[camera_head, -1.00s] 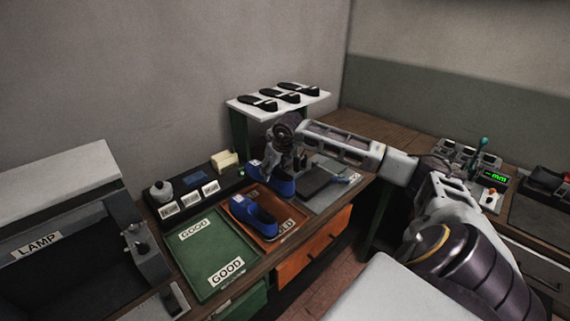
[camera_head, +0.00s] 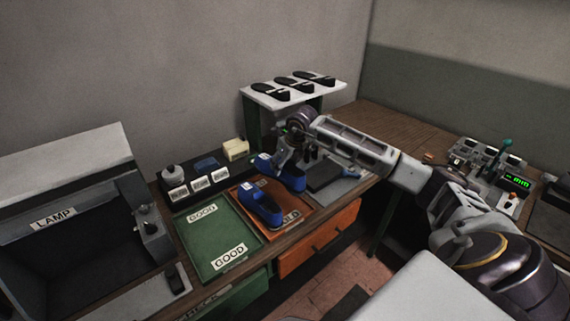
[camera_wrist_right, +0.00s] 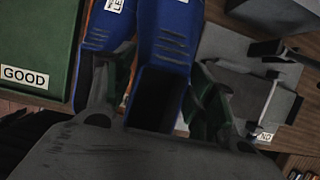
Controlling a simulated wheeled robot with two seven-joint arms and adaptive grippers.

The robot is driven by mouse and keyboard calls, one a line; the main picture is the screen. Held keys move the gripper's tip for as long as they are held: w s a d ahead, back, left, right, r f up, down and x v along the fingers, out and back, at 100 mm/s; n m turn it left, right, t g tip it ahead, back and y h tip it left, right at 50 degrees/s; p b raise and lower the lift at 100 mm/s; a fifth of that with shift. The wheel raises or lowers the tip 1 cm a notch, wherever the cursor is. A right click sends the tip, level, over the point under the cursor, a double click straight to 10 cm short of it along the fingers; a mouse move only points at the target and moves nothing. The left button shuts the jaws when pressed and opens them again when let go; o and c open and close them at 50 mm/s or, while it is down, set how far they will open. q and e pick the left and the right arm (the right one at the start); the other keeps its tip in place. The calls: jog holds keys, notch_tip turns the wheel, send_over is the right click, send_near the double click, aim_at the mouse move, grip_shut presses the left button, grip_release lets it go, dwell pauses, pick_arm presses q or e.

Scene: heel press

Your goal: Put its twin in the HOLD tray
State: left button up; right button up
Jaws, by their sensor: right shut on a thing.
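One blue shoe (camera_head: 262,207) lies in the orange HOLD tray (camera_head: 276,236), whose label is partly covered by it. A second blue shoe (camera_head: 290,178) is beside it, at the far side of the tray. My right gripper (camera_head: 288,157) is shut on this second shoe. In the right wrist view the held shoe (camera_wrist_right: 166,30) runs up between the fingers, close beside the other shoe (camera_wrist_right: 103,38), which bears a white tag. I cannot tell whether the held shoe touches the tray floor. My left gripper is not in view.
The green GOOD tray (camera_head: 222,237) is empty, left of the HOLD tray. A white shelf with several dark soles (camera_head: 293,91) stands behind. A LAMP box (camera_head: 75,222) is at left.

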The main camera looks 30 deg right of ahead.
jog(key=shift+f, duration=0.1)
jog(key=shift+f+b, duration=1.35)
jog(key=shift+f, duration=1.7)
jog(key=shift+f+b, duration=1.5)
jog(key=shift+f, duration=0.25)
jog(key=shift+f+b, duration=0.4)
jog(key=shift+f, duration=0.1)
jog(key=o, duration=1.8)
